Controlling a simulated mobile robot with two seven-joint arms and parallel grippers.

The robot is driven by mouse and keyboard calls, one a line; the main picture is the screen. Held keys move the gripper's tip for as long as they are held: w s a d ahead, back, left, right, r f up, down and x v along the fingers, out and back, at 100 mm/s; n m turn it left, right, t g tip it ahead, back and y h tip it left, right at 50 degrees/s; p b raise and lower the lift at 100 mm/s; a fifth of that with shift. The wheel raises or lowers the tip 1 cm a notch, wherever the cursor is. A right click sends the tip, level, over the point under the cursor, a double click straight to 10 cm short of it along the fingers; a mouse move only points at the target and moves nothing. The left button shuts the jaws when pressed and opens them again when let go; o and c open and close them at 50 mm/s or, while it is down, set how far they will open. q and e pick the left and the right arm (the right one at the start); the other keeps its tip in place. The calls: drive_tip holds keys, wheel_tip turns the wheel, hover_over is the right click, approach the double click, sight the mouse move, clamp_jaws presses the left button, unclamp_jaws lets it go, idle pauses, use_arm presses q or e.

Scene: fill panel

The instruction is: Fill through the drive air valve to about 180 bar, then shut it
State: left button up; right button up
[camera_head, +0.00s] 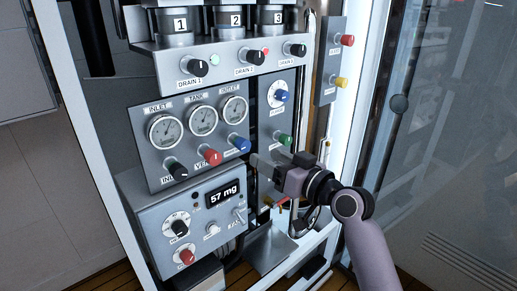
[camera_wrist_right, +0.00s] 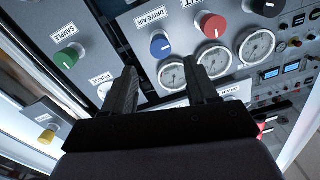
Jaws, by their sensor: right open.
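The drive air valve is a blue knob (camera_head: 238,143) below the outlet gauge (camera_head: 234,110) in the head view. In the right wrist view the blue knob (camera_wrist_right: 160,44) lies beside its DRIVE AIR label, beyond the fingertips. My right gripper (camera_head: 257,160) is open, just right of and below the knob in the head view. In the wrist view its two fingers (camera_wrist_right: 163,76) are apart with nothing between them. The inlet gauge (camera_head: 166,131) and tank gauge (camera_head: 202,120) are visible, but their readings are too small to tell. My left gripper is not in view.
A red vent knob (camera_head: 211,157) and black inlet knob (camera_head: 177,169) sit left of the blue knob. A green sample knob (camera_head: 284,140) is close to the right. The lower box's display (camera_head: 224,193) reads 57 mg. A glass door (camera_head: 442,150) stands at right.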

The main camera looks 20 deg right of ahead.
sight(246, 145)
drive_tip(key=shift+x, duration=3.5)
drive_tip(key=shift+r, duration=0.1)
drive_tip(key=c, duration=1.1)
